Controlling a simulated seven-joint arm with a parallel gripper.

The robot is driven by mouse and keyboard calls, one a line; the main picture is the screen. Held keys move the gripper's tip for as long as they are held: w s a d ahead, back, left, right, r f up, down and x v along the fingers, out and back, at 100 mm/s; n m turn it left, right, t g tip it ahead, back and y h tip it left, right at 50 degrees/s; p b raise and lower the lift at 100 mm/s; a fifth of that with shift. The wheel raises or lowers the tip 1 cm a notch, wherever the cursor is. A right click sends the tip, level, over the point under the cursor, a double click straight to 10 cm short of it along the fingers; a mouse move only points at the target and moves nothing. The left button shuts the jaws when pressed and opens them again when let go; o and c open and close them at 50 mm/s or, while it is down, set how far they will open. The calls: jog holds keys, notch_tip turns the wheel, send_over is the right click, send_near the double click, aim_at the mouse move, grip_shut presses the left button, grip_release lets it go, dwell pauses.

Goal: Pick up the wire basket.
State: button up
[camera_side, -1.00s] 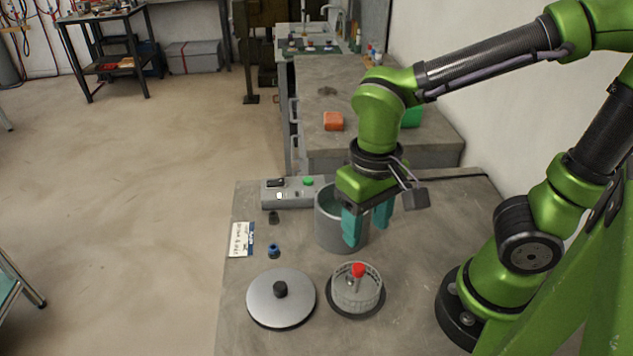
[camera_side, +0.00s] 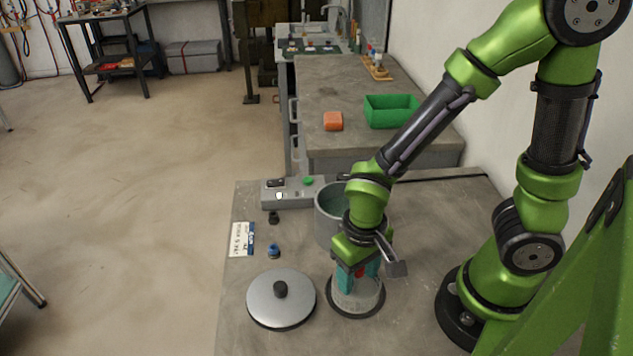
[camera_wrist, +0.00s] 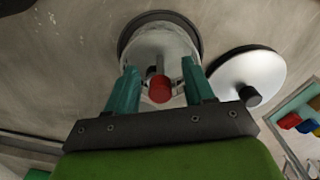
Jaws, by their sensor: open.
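The wire basket (camera_side: 357,297) stands on a dark round mat (camera_side: 334,306) on the bench, with a red-topped handle (camera_side: 360,271) rising from its middle. My gripper (camera_side: 358,280) is lowered over the basket and points down, with its teal fingers on either side of the red top. In the wrist view my gripper (camera_wrist: 162,85) is open, and the red top (camera_wrist: 160,90) lies between the two fingers. I cannot tell whether either finger touches it. The upper part of the basket is partly hidden by the fingers in the side view.
A grey cylindrical pot (camera_side: 327,222) stands just behind my gripper. A round metal lid (camera_side: 264,302) with a black knob lies to the left. A control box (camera_side: 292,193), a blue-topped cap (camera_side: 273,251) and a label card (camera_side: 241,240) are farther left and back.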

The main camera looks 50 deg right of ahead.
jog(key=shift+c, duration=0.5)
grip_shut()
notch_tip(320, 180, up, 12)
jog(key=shift+f, duration=0.25)
dwell(0.3)
